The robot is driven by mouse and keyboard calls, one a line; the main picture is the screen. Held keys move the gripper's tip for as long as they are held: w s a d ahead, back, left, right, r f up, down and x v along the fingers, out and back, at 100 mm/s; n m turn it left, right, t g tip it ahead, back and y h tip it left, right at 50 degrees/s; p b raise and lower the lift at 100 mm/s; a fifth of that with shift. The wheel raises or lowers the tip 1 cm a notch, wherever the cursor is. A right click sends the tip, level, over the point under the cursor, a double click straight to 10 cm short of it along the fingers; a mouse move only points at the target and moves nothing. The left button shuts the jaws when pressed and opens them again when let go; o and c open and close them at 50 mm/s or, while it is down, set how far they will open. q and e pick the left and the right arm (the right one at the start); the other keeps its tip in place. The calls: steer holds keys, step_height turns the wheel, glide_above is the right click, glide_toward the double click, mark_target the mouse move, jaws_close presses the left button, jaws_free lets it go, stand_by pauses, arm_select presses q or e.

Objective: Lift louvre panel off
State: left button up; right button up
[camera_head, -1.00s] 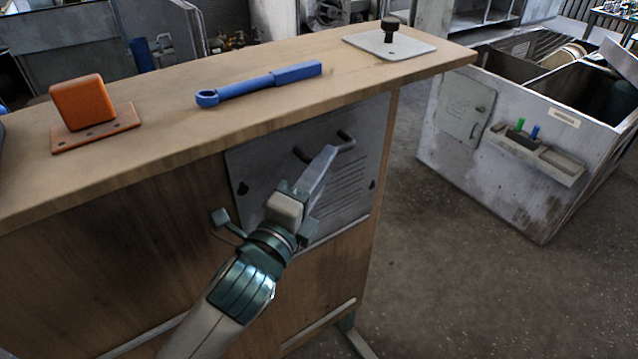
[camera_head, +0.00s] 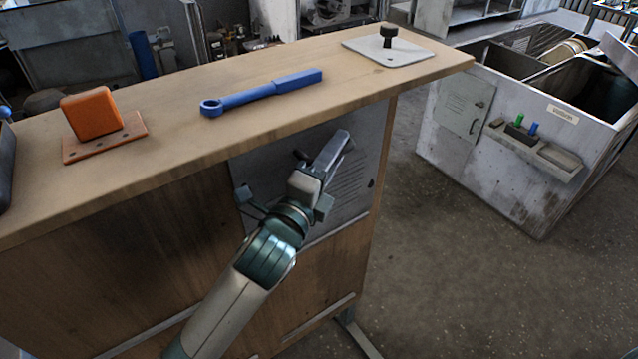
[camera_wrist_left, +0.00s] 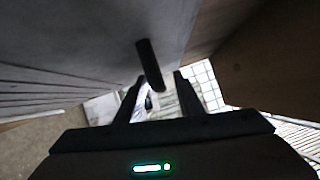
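The grey louvre panel (camera_head: 352,188) stands upright on the front face of the wooden cabinet, below the top's overhang. My left gripper (camera_head: 338,148) is in front of its upper part and hides much of the panel's handle. In the left wrist view, the panel (camera_wrist_left: 75,45) fills the upper left and its dark handle bar (camera_wrist_left: 149,65) sticks out toward the gap between my fingers. The left gripper (camera_wrist_left: 158,85) is open, with a finger on each side of the bar's end. I cannot tell whether either finger touches it. My right gripper is not in view.
On the wooden top (camera_head: 180,125) lie an orange block on a plate (camera_head: 92,113), a blue ring-ended wrench (camera_head: 262,92) and a grey plate with a black knob (camera_head: 388,48). A grey bin unit (camera_head: 510,130) stands to the right, with clear floor between.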

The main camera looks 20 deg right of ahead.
arm_select(q)
jaws_close()
steer(key=shift+r, duration=0.15)
stand_by(0.4)
steer(key=shift+s+a+r, duration=0.15)
steer(key=shift+s+r, duration=0.05)
steer(key=shift+r, duration=0.05)
steer(key=s+a+r+p, duration=0.4)
steer(key=s+a+r, duration=0.3)
steer(key=s+a, duration=0.2)
steer(key=shift+s+r, duration=0.2)
steer(key=shift+s, duration=0.35)
stand_by(0.8)
